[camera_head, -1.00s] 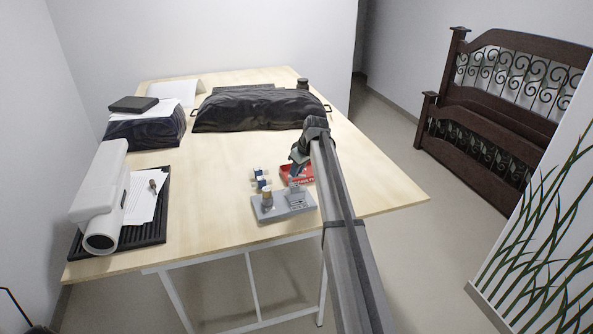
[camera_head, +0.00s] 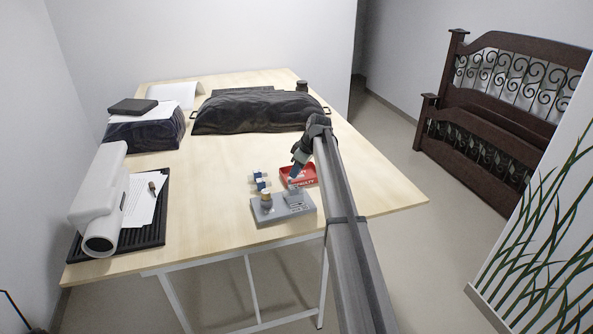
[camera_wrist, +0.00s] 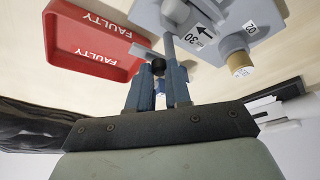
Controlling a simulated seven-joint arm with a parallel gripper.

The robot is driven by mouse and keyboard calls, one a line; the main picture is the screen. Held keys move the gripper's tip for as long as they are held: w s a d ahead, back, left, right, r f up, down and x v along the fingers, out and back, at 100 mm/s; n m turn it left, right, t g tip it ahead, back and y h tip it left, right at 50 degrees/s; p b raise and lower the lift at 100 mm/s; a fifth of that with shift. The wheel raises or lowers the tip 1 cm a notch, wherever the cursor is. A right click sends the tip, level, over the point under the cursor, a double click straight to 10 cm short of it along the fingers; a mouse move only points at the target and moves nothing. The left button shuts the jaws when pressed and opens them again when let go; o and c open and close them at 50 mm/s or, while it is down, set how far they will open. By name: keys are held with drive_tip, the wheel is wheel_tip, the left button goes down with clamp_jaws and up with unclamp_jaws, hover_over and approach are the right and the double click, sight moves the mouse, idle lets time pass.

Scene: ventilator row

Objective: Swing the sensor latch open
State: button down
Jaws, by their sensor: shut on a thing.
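A grey sensor block (camera_head: 284,212) lies near the table's front edge. In the wrist view its body (camera_wrist: 215,48) carries a "30" arrow label and an O2 port with a gold cap (camera_wrist: 241,68). The latch shows there as a thin grey lever (camera_wrist: 169,46) reaching from the block to a dark knob between my fingertips. My gripper (camera_wrist: 160,72) is shut on this lever end, its blue fingers on either side. In the head view my gripper (camera_head: 296,173) is over the block's back edge, and the latch is too small and covered to make out.
A red tray marked FAULTY (camera_head: 304,176) lies right behind the block, close to my gripper. Small blue and white fittings (camera_head: 259,180) lie to the left. A white device (camera_head: 99,200) stands on a black mat further left. The table's middle is clear.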

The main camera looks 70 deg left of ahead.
drive_tip(key=c, duration=1.1)
unclamp_jaws()
drive_tip(key=shift+o, duration=0.2)
drive_tip(key=v, duration=1.3)
drive_tip(key=shift+r, duration=0.4)
